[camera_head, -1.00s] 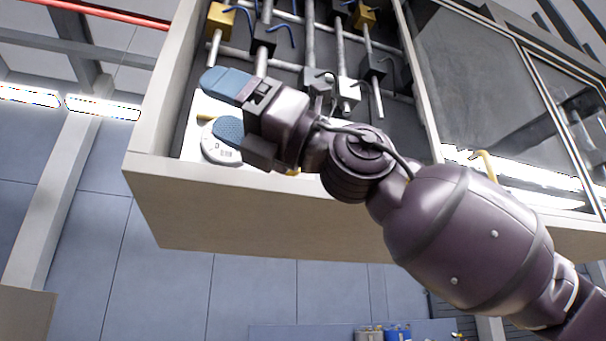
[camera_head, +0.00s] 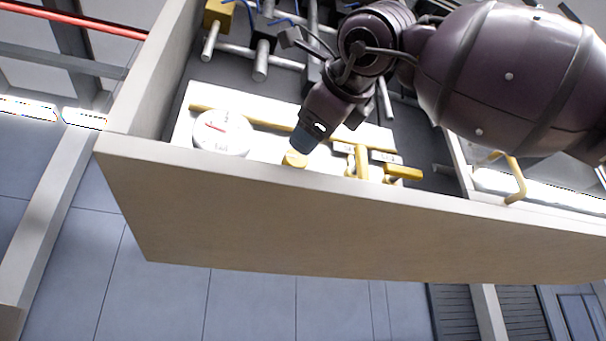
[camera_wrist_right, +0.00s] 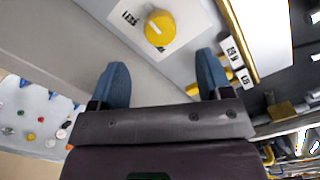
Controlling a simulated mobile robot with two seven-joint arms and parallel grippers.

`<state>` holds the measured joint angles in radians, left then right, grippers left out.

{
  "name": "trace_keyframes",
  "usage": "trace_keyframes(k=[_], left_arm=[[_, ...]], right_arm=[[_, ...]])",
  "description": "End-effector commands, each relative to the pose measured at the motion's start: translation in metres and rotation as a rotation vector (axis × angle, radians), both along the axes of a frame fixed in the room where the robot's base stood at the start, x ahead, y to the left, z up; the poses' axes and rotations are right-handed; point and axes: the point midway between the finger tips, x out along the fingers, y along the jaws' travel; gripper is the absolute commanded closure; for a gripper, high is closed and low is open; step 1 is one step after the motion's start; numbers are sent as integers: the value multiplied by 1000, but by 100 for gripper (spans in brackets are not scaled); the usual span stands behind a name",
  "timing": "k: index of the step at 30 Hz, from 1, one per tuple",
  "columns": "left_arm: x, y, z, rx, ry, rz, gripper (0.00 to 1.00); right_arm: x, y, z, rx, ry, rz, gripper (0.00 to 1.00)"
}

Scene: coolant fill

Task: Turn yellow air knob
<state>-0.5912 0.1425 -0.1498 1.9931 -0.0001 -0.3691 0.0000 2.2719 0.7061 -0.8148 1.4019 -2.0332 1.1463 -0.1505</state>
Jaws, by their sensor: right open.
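The yellow air knob (camera_head: 294,159) sits on a white panel inside the open cabinet, just below my right gripper in the head view. In the right wrist view the knob (camera_wrist_right: 160,28) is round with a pale pointer line, on a white plate with a printed label. My right gripper (camera_head: 303,140) points down at it, and its blue fingertips (camera_wrist_right: 162,80) are open with nothing between them. The knob lies beyond the fingertips, apart from them in the wrist view. My left gripper is not in view.
A round white gauge (camera_head: 221,133) is left of the knob. Yellow valve handles (camera_head: 362,162) are to its right. The cabinet's front wall (camera_head: 300,215) rises close to the knob. Grey pipes (camera_head: 262,62) fill the space behind. A yellow door handle (camera_head: 516,180) is at the right.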

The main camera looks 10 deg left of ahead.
Motion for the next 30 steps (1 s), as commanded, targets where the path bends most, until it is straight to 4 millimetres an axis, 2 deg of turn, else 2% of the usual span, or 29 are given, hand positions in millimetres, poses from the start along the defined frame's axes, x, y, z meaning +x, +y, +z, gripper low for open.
trace_keyframes(k=[4, 8, 21, 30], left_arm=[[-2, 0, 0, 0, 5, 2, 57], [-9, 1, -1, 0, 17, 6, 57], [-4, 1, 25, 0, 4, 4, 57], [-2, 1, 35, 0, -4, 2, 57]], right_arm=[[4, -4, -3, -24, 10, -39, 28], [11, 0, -3, -28, 12, -42, 28], [69, 40, -3, -29, 13, -39, 28], [91, 54, -4, -28, 12, -38, 28]])
